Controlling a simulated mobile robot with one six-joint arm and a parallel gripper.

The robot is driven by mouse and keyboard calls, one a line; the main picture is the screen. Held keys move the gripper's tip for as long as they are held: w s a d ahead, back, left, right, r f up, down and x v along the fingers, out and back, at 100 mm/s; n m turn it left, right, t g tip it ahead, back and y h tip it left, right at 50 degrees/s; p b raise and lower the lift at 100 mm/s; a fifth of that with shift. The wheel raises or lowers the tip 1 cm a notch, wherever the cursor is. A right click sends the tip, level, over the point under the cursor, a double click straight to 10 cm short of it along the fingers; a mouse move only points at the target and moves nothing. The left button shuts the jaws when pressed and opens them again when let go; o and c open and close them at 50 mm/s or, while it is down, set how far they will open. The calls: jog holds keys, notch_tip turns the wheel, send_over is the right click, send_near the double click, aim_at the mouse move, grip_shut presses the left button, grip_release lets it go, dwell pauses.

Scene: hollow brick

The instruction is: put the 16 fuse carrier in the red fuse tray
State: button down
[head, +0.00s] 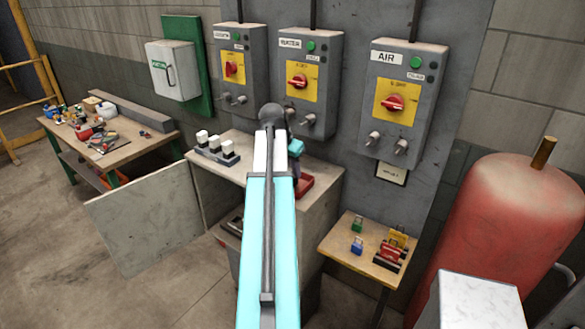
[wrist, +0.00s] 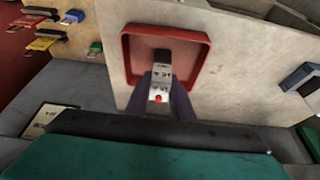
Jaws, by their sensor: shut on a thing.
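My gripper (wrist: 162,98) is shut on a fuse carrier (wrist: 161,75), a grey and white piece with a small red spot and a label that seems to read 16 A. The red fuse tray (wrist: 128,50) is a square, shallow tray, and the carrier lies in front of its middle in the wrist view. Whether the carrier touches the tray floor I cannot tell. In the head view the red tray (head: 306,184) sits on the cabinet top, partly behind my arm. The fingertips and carrier are hard to make out there.
A dark rack with several white-topped pieces (head: 214,148) stands on the cabinet top (head: 244,172), left of my arm. A small wooden table (head: 345,250) with coloured padlocks (head: 357,244) is at the right. Grey switch boxes (head: 401,95) hang behind. A red tank (head: 510,220) stands far right.

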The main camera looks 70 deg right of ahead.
jog(key=shift+f, duration=0.1)
jog(key=c, duration=1.5)
grip_release()
jog(key=shift+c, duration=0.2)
jog(key=b+v, duration=0.5)
jog(key=v, duration=0.7)
jog(key=shift+a, duration=0.1)
